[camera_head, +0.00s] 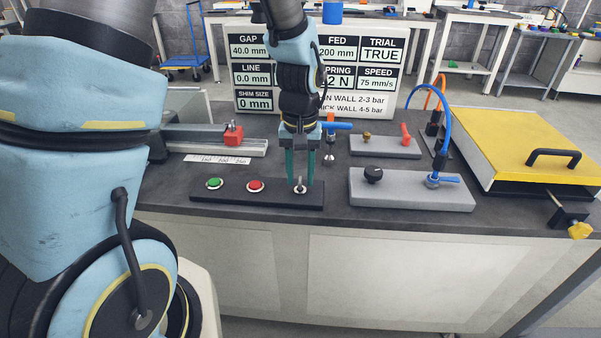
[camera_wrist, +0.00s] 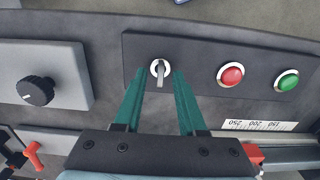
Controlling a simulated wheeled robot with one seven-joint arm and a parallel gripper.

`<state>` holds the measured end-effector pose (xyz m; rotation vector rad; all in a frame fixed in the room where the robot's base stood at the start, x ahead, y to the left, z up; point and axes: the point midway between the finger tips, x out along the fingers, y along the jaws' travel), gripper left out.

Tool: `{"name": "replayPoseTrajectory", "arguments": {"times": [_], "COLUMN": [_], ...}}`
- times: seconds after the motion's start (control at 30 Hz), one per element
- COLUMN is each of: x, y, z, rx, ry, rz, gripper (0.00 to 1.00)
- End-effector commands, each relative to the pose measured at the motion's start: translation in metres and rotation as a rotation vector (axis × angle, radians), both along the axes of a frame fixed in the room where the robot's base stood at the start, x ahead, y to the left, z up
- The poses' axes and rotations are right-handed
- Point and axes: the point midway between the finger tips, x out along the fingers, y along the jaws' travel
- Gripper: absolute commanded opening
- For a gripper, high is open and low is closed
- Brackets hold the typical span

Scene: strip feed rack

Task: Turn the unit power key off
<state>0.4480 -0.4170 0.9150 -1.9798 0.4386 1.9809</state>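The power key (camera_head: 301,187) is a small silver key switch at the right end of a black control panel (camera_head: 232,196). In the wrist view the key (camera_wrist: 160,84) has its grip pointing towards my gripper. My gripper (camera_head: 300,181) has two green fingers pointing down over the key. In the wrist view my gripper (camera_wrist: 156,76) has its fingers apart, one on each side of the key, with a gap visible on both sides. It is open and empty. Whether the fingertips touch the panel cannot be told.
A green button (camera_head: 214,184) and a red button (camera_head: 256,186) sit left of the key. A grey block with a black knob (camera_head: 373,175) and blue valve (camera_head: 434,180) stands to the right. A yellow-lidded box (camera_head: 530,140) is farther right. A sign board (camera_head: 376,70) stands behind.

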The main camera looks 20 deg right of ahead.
Motion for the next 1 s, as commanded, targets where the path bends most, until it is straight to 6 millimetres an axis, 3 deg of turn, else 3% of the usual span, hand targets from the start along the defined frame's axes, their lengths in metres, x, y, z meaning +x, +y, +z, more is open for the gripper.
{"name": "replayPoseTrajectory", "arguments": {"times": [0.33,0.67,1.0], "x": [0.0000,0.0000,0.0000], "y": [0.0001,0.0001,0.0001], "z": [-0.0039,-0.0037,-0.0035], "rx": [0.000,0.000,0.000], "ry": [0.000,0.000,0.000], "rz": [0.000,0.000,0.000], "gripper": [0.39,0.02,0.00]}}
